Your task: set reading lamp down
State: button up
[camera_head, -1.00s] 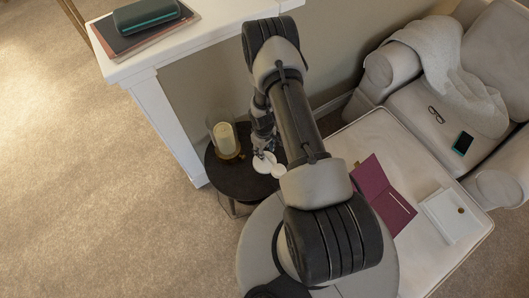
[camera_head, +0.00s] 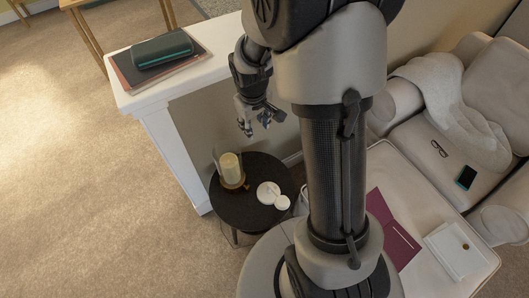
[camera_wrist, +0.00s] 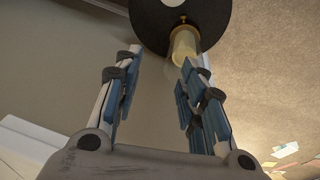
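My gripper (camera_head: 256,128) is raised above and behind the table, apart from the lamp. In the wrist view my gripper (camera_wrist: 152,95) has its two fingers spread with nothing between them. The black table also shows at the top of the wrist view (camera_wrist: 155,25).
A white console (camera_head: 185,66) at the left bears a dark green case (camera_head: 162,48) on books. A grey armchair (camera_head: 440,140) and an ottoman with a burgundy folder (camera_head: 392,228) are at right.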

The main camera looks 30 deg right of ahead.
jog(key=s+a+r+m+t, duration=0.1)
jog(key=s+a+r, duration=0.2)
jog(key=s+r, duration=0.35)
jog(key=s+a+r+t, duration=0.1)
jog(key=s+a+r, duration=0.15)
jog(key=r, duration=0.65)
jog(key=s+a+r, duration=0.1)
jog(key=s+r, duration=0.1)
jog(key=s, duration=0.4)
jog(key=s+a+r+m+y, duration=0.1)
jog(key=s+a+r, duration=0.1)
jog(key=s, duration=0.4)
jog(key=shift+s+r+t, duration=0.25)
jog(key=shift+s+t, duration=0.05)
jog(key=shift+s, duration=0.1)
jog(key=shift+c, duration=0.4)
